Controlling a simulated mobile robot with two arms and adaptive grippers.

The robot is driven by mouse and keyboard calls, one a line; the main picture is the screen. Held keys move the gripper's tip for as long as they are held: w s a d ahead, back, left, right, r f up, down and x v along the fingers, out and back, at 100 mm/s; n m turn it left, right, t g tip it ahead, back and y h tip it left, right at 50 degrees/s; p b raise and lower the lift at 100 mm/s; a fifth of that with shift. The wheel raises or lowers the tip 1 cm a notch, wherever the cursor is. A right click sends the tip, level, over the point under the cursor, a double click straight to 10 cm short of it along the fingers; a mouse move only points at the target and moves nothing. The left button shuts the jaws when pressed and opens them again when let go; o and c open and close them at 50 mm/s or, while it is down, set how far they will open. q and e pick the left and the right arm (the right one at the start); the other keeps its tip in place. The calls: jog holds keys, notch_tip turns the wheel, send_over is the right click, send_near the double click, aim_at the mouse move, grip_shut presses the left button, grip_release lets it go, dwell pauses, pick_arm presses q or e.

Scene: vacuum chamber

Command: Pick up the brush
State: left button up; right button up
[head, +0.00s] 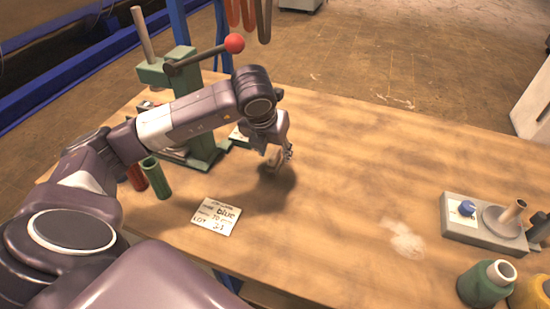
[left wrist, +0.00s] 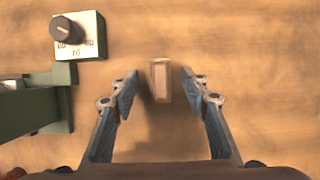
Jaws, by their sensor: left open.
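My left gripper (head: 284,153) is low over the wooden table (head: 350,190), with its fingers pointing down. In the left wrist view my left gripper (left wrist: 160,85) is open, its two blue-grey fingers apart. A small brownish, rectangular thing with a paler rim (left wrist: 161,82) shows between the fingertips, with gaps on both sides; I take it for the brush, seen end-on from above. In the head view the brush (head: 274,158) is partly hidden by the gripper. I cannot tell its full shape. My right gripper is not in view.
A green press with a red-ball lever (head: 234,44) stands left of the gripper, beside a dial box (left wrist: 80,38). A grey fixture (head: 470,232) and spools (head: 486,284) stand at right. The middle table is clear.

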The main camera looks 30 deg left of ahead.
pick_arm(q)
jog(key=shift+w+f, duration=0.3)
jog(key=shift+f, duration=0.35)
jog(key=shift+w+a+f, duration=0.1)
jog(key=shift+w+f, duration=0.1)
jog(key=shift+f, duration=0.25)
grip_shut()
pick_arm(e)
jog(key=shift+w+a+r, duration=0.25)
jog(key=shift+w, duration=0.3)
pick_arm(q)
jog(key=shift+r, duration=0.1)
